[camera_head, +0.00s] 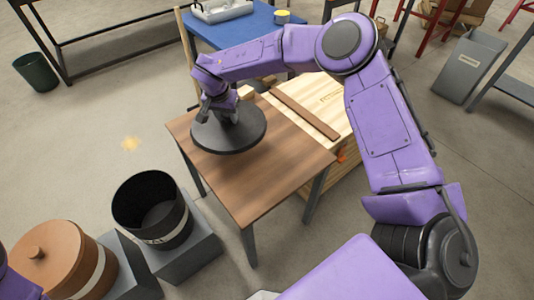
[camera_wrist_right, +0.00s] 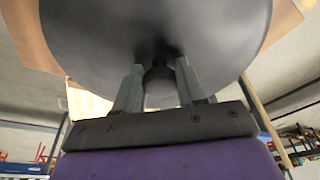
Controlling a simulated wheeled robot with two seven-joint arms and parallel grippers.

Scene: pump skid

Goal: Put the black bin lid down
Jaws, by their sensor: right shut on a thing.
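The round black bin lid (camera_head: 246,138) is over the small brown table (camera_head: 262,192), near its far left corner, and looks about level. I cannot tell whether it touches the tabletop. My right gripper (camera_head: 226,114) is above the lid, shut on its knob. In the right wrist view the lid (camera_wrist_right: 100,28) fills the upper part, and the two fingers (camera_wrist_right: 157,78) stand on either side of the knob. The open black bin (camera_head: 152,212) stands on a grey block at lower left, without a cover. My left gripper is out of view.
A lidded terracotta-coloured bin (camera_head: 58,262) stands left of the black bin. A wooden crate (camera_head: 318,100) with a brown strip on top is right behind the table. A blue table (camera_head: 232,28) stands farther back. The front of the brown table is bare.

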